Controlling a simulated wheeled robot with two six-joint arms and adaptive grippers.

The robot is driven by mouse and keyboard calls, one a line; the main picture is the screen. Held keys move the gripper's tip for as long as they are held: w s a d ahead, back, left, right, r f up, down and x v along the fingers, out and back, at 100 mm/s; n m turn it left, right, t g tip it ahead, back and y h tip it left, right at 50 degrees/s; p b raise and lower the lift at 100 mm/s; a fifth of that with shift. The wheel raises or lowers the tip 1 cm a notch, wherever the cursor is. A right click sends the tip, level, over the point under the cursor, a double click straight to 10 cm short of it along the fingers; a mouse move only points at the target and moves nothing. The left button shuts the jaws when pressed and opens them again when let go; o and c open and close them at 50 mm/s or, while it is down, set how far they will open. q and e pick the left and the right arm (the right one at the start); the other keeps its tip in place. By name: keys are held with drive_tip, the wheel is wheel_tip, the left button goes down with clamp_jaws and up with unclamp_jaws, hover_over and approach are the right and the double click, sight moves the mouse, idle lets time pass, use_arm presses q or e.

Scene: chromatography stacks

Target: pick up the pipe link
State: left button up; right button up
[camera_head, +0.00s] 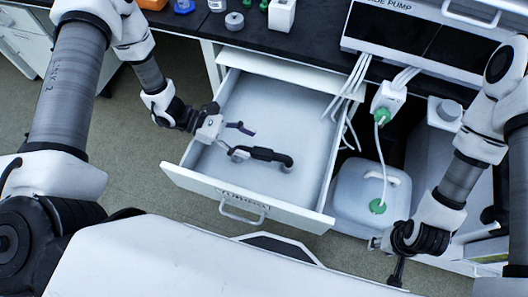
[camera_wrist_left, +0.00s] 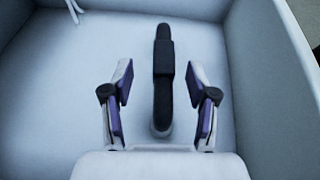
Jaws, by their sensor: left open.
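The pipe link (camera_head: 262,154) is a dark, bent piece lying on the floor of the open white drawer (camera_head: 240,105). In the left wrist view the pipe link (camera_wrist_left: 162,75) stands lengthwise in the middle of the picture. My left gripper (camera_head: 241,141) reaches into the drawer from the left, beside the link's left end. Its two purple-padded fingers (camera_wrist_left: 165,88) are apart, one on each side of the link in the wrist view, with clear gaps and no contact seen. My right gripper (camera_head: 386,258) is at lower right, outside the drawer; its fingers are unclear.
The drawer's front panel (camera_head: 205,194) and side walls surround the link. A white jug (camera_head: 350,185) with green caps and tubing stands right of the drawer. The pump (camera_head: 440,35) and small items stand on the dark bench (camera_head: 320,35) above.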

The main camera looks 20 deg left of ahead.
sight(261, 151)
use_arm(q)
drive_tip(key=x, duration=0.5)
drive_tip(key=shift+s+d+f, duration=0.2)
drive_tip(key=shift+d+f, duration=0.1)
drive_tip(key=shift+d, duration=0.05)
clamp_jaws()
